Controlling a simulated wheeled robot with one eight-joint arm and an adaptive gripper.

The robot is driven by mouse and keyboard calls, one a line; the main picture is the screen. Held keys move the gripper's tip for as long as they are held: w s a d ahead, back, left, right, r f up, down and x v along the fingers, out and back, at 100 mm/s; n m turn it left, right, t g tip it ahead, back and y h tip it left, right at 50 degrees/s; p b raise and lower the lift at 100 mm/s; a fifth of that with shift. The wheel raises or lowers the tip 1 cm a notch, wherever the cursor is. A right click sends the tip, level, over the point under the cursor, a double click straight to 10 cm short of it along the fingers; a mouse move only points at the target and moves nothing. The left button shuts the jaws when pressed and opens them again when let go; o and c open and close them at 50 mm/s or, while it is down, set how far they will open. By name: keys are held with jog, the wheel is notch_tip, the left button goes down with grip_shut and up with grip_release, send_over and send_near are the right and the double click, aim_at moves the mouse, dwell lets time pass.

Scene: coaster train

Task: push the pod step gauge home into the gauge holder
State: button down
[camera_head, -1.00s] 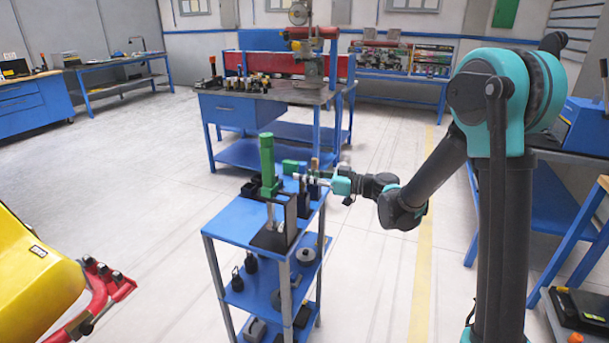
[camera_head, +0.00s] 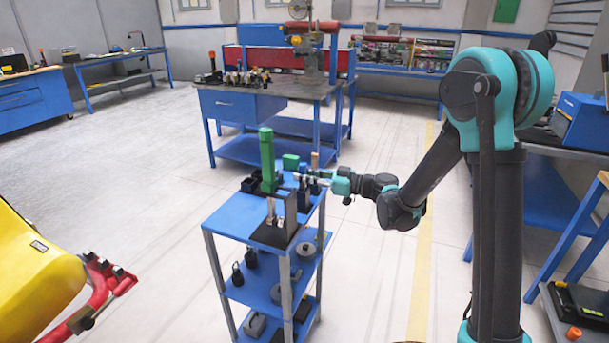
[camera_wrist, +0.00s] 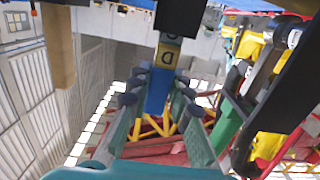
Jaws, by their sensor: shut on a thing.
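My gripper (camera_wrist: 157,88) is shut on a blue bar, which I take to be the pod step gauge (camera_wrist: 157,95). The bar lies between the two jaws and has a yellow-tan section marked with a dark letter above it. Its far end meets a black block (camera_wrist: 182,14) at the top of the wrist view, perhaps the gauge holder; how deep it sits is hidden. In the head view my gripper (camera_head: 326,181) reaches in from the right over the blue cart top (camera_head: 232,218). The gauge is too small to make out there.
A yellow machine with a red bar (camera_head: 100,290) is at lower left. Floor right of the cart is clear.

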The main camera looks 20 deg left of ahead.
jog(key=shift+f, duration=0.7)
jog(key=c, duration=0.5)
grip_release()
jog(key=shift+d, duration=0.1)
jog(key=shift+s+d+r, duration=0.1)
jog(key=shift+s+d, duration=0.05)
jog(key=shift+d, duration=1.55)
jog(key=shift+s+d+r, duration=0.1)
jog(key=shift+d, duration=1.6)
jog(key=s+d+f+m+t+h, duration=0.1)
jog(key=s+d+f+m+h, duration=0.3)
jog(key=d, duration=0.8)
jog(key=s+d+f+m+h, duration=0.5)
jog(key=s+d+m+h, duration=0.2)
jog(key=d, duration=0.6)
jog(key=s+d+f+m+t+h, duration=0.1)
jog(key=s+d+f+m+h, duration=0.3)
jog(key=d, duration=0.9)
jog(key=shift+s+f+m+t+h, duration=0.2)
jog(key=shift+s+m+h, duration=0.3)
jog(key=shift+s+h, duration=0.25)
jog(key=shift+s+f+m+t+h, duration=0.15)
jog(key=shift+s+m+h, duration=0.4)
jog(key=shift+s, duration=0.3)
